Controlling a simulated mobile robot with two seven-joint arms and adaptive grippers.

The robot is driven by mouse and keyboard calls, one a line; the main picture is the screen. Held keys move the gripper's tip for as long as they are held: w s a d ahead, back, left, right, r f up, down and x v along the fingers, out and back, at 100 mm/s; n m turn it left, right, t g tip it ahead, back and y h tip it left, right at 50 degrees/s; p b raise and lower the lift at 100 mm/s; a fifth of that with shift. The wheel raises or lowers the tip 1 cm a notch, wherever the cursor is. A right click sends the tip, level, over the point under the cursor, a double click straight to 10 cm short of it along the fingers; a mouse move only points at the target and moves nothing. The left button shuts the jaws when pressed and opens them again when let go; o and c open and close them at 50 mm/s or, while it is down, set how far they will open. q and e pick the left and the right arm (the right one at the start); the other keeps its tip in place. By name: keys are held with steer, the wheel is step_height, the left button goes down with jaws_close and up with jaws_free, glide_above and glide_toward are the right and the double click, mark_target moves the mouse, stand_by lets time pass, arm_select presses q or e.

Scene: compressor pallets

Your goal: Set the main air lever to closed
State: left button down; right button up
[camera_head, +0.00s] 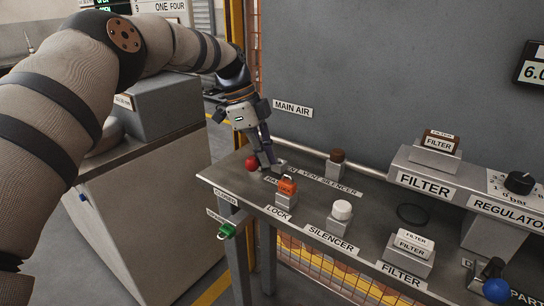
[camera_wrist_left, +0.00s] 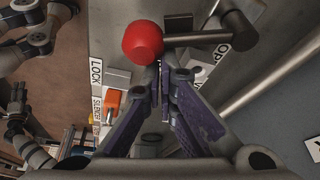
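The main air lever has a red ball knob (camera_head: 252,163) at the back left end of the bench, below the MAIN AIR sign (camera_head: 292,108). In the left wrist view the knob (camera_wrist_left: 142,42) sits on a grey bar (camera_wrist_left: 195,40) running right to a pivot. My left gripper (camera_head: 268,158) reaches down beside the knob. In the left wrist view its fingertips (camera_wrist_left: 165,68) are close together, near the bar by the knob. I see nothing clearly held between them; contact with the bar cannot be told. An OPEN-like label is partly hidden near the bar.
An orange lock (camera_head: 287,186) stands just in front, with a white-capped silencer (camera_head: 342,210) and filter blocks (camera_head: 408,252) to the right. The wall and a rail are behind.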

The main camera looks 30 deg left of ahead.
arm_select(q)
steer(key=shift+s+a+m, duration=0.35)
steer(key=shift+a+m, duration=0.05)
steer(key=shift+m, duration=0.1)
steer(key=shift+s+a, duration=0.35)
steer(key=shift+a, duration=0.3)
